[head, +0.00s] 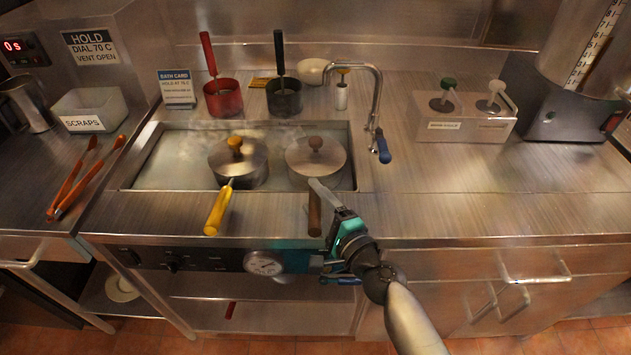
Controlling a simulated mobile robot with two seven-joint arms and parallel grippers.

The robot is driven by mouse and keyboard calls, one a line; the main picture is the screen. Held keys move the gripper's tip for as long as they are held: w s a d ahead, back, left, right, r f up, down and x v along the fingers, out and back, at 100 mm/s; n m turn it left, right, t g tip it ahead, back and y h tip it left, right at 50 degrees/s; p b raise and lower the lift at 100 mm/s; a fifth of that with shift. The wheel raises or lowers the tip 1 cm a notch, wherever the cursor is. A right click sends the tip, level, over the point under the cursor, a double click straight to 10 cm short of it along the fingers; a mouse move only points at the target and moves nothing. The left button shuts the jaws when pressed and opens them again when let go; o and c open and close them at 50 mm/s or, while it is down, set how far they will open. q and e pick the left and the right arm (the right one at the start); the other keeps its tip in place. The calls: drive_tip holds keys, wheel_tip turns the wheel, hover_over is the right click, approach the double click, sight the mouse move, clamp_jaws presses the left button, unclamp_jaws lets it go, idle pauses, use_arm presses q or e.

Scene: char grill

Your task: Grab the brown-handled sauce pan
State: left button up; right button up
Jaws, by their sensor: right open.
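The brown-handled sauce pan (316,158) sits in the steaming bath well at its right side. It has a grey lid with a brown knob, and its brown handle (314,214) points toward me over the counter's front edge. My right gripper (324,196) is open just right of and above this handle. One grey finger reaches across near where handle and pan meet. The other finger is hard to make out, and I cannot tell whether anything touches. My left gripper is not in view.
A similar pan with a yellow handle (218,207) sits to the left in the same well. A faucet with a blue tip (383,150) stands at right. Red (223,98) and dark (284,97) pots stand behind. Orange tongs (82,182) lie far left. The right counter front is clear.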

clamp_jaws()
idle(0.6)
idle(0.7)
drive_tip(key=shift+w+r, duration=0.2)
drive_tip(key=shift+r, duration=0.1)
